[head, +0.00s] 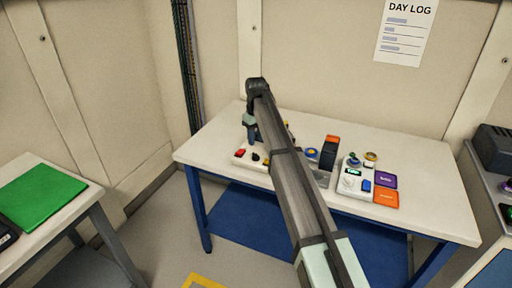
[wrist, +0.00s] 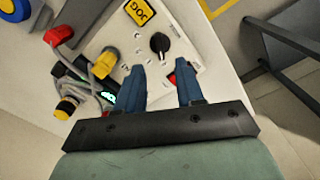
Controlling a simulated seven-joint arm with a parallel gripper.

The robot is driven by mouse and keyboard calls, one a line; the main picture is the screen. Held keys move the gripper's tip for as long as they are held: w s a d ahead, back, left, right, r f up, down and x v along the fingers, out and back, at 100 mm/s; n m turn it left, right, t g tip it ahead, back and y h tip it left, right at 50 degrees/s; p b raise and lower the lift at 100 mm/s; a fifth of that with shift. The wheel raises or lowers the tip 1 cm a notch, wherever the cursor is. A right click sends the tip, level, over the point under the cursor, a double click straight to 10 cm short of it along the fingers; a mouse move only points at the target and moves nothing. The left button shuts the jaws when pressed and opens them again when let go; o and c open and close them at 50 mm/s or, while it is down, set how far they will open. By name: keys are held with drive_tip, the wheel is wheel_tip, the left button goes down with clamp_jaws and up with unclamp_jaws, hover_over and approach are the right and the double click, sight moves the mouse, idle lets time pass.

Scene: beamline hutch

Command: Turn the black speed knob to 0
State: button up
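The black speed knob (wrist: 160,42) sits on a white panel (wrist: 197,52) in the wrist view, with small pale marks around it. A small white mark shows on the knob, but its setting is too small to read. My gripper (wrist: 160,72) is open, its two blue fingers apart with nothing between them. In the picture the knob lies just beyond the fingertips, roughly in line with the gap. In the head view, a black knob (head: 255,157) shows on a white box at the table's left, below my gripper (head: 250,140).
Beside the knob are a yellow JOG label (wrist: 139,12), a red control (wrist: 172,78) and a yellow plug (wrist: 103,63). Grey cables lie left of the panel. In the head view, another control box (head: 352,187) and purple (head: 386,181) and orange (head: 386,198) pads sit right.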

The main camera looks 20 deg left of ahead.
wheel_tip(320, 180, up, 7)
drive_tip(key=shift+f, duration=0.15)
idle(0.5)
drive_tip(key=s+d+f+m+g, duration=0.1)
drive_tip(key=s+d+f, duration=0.35)
drive_tip(key=f, duration=0.25)
drive_tip(key=s+d+f+m+g, duration=0.1)
drive_tip(key=s+d+f, duration=0.3)
drive_tip(key=s+f, duration=0.25)
drive_tip(key=s+d+f+g, duration=0.1)
drive_tip(key=s+d+f, duration=0.35)
drive_tip(key=f, duration=0.25)
drive_tip(key=s+d+f+m+g, duration=0.1)
drive_tip(key=s+d+f+m, duration=0.3)
drive_tip(key=d+f, duration=0.8)
drive_tip(key=s+d+f+m+g, duration=0.1)
drive_tip(key=s+d+f, duration=0.5)
drive_tip(key=d+f, duration=0.55)
drive_tip(key=s+d+f+m, duration=0.1)
drive_tip(key=s+d+f, duration=0.4)
drive_tip(key=s, duration=0.4)
drive_tip(key=s+d+f+m+g, duration=0.1)
drive_tip(key=s+d+f+m, duration=0.1)
drive_tip(key=s+d+f, duration=0.3)
drive_tip(key=s+d+f+m, duration=0.2)
drive_tip(key=s+d+f, duration=0.3)
drive_tip(key=s, duration=0.9)
drive_tip(key=shift+d+f+g, duration=0.35)
drive_tip(key=shift+d+g, duration=0.05)
drive_tip(key=shift+d, duration=0.15)
